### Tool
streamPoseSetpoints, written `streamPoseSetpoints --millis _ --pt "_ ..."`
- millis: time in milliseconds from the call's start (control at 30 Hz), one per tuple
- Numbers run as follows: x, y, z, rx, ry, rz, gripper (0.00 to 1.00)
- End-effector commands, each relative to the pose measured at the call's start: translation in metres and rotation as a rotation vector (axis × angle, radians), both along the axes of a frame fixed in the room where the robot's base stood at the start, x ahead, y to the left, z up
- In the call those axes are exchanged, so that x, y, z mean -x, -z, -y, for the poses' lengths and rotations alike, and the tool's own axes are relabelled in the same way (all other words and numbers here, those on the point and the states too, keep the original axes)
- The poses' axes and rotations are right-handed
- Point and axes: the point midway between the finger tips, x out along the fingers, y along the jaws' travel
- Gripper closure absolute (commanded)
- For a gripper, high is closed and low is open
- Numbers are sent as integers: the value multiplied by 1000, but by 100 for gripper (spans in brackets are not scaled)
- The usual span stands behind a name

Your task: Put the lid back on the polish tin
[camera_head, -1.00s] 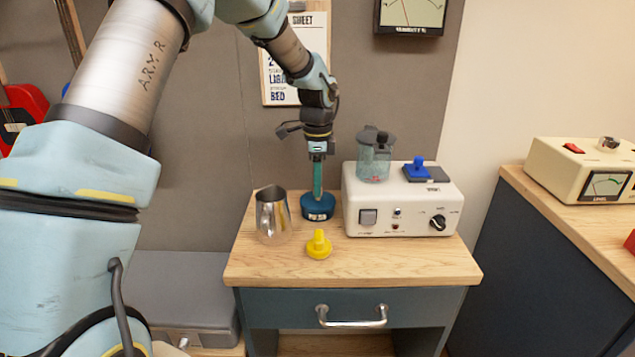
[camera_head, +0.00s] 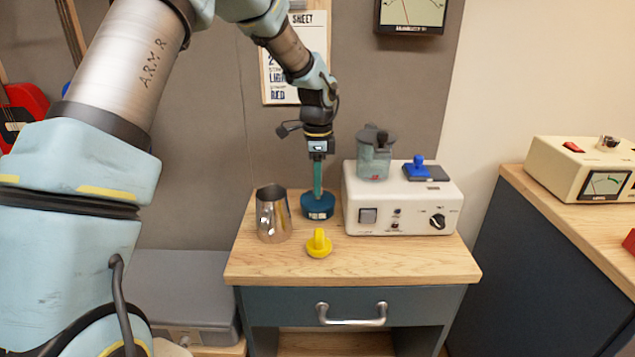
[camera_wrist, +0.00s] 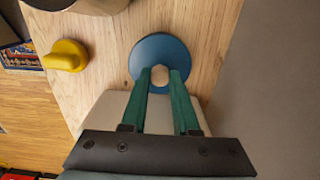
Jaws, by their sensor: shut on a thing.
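The polish tin (camera_head: 318,212) is a squat, dark blue round tin with a pale label on its front, standing on the wooden bench top. A blue round lid (camera_wrist: 149,47) with a pale knob (camera_wrist: 160,75) shows in the wrist view. My gripper (camera_wrist: 160,77) has its two green fingers shut on that knob. In the head view my gripper (camera_head: 318,192) points straight down at the top of the tin. The lid looks level and over the tin; whether it is fully seated I cannot tell. The lid hides the tin in the wrist view.
A metal jug (camera_head: 272,215) stands close left of the tin. A yellow knobbed piece (camera_head: 319,244) lies in front. A cream control box (camera_head: 400,222) stands close right, carrying a grey-green lidded jar (camera_head: 374,162) and a blue-handled item (camera_head: 418,168). The bench's front right is clear.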

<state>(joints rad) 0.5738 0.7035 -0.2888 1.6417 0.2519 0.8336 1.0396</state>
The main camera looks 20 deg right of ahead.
Motion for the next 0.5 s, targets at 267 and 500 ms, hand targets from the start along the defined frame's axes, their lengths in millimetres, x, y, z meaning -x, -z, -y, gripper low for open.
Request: streamPoseSetpoints --millis 267,500 --pt "0 0 0 0 0 0 43" --pt "0 0 0 0 0 0 36"
